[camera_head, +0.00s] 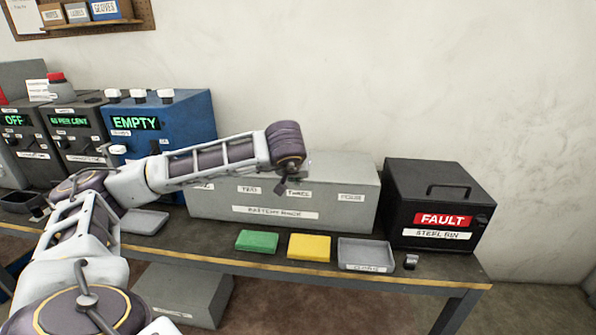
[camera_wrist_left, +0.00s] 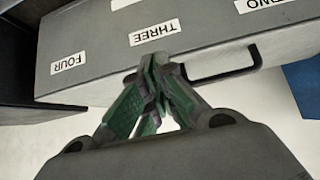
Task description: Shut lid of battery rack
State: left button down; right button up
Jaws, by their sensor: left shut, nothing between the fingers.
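The battery rack (camera_head: 225,208) is a long grey box on the bench, with a row of number labels and a name label. In the left wrist view its labelled grey panel (camera_wrist_left: 105,50) shows THREE and FOUR upside down, with a dark bar handle (camera_wrist_left: 225,72) at the panel's edge. I cannot tell for certain whether the lid is fully down. My left gripper (camera_head: 284,184) is in front of the rack's upper part near the THREE label. In the wrist view its green-padded fingers (camera_wrist_left: 153,62) are shut and empty, beside the handle. Contact is unclear. My right gripper is out of view.
A black steel bin (camera_head: 410,205) marked FAULT stands close to the rack's right. A green block (camera_head: 257,241), a yellow block (camera_head: 309,247) and a grey tray (camera_head: 365,254) lie in front. A blue EMPTY unit (camera_head: 190,120) stands to the left, behind my arm.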

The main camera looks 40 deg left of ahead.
pick_arm(q)
jog(key=s+d+f, duration=0.2)
jog(key=s+d, duration=0.1)
jog(key=s, duration=0.2)
jog(key=shift+s+f+b, duration=0.15)
jog(key=shift+s+b, duration=0.2)
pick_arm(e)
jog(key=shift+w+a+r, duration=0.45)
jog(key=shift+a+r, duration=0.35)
pick_arm(q)
jog(key=shift+d, duration=0.1)
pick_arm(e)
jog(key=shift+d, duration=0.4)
